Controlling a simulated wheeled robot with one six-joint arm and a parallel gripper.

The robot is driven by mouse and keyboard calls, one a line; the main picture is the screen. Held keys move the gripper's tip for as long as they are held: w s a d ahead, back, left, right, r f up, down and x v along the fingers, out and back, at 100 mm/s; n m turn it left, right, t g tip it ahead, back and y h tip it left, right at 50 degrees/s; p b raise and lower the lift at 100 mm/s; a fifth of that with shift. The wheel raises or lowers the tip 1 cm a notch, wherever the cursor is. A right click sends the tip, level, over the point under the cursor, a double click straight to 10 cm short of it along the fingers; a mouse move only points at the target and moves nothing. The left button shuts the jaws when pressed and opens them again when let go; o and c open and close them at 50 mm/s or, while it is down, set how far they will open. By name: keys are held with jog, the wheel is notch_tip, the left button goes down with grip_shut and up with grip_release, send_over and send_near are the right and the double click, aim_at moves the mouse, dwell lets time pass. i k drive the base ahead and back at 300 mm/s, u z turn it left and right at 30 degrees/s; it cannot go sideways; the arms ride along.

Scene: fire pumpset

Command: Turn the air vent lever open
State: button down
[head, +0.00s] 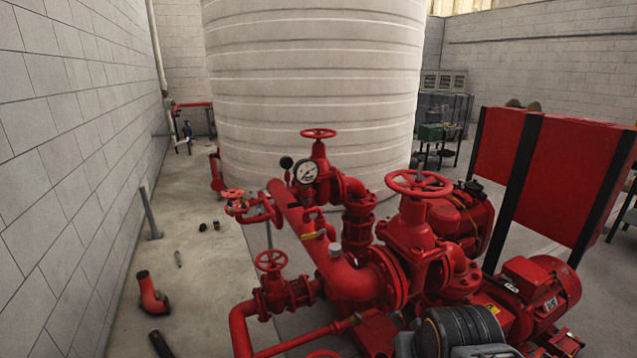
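A small yellow lever (312,235) sits on a thin red vent pipe (317,217) that rises from the large red main pipe, near the middle of the head view. It looks like the air vent lever. It lies roughly across the pipe, but it is too small to tell its exact setting.
Red handwheels (418,183) stand close around the lever, with a pressure gauge (306,172) above it. A white tank (315,90) is behind. Red motors and a red panel (545,170) fill the right. Loose pipe pieces (152,295) lie on the otherwise open left floor.

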aim_at(312, 236)
jog(key=u, duration=3.85)
jog(key=k, duration=0.7)
jog(key=z, duration=1.7)
jog(key=i, duration=0.5)
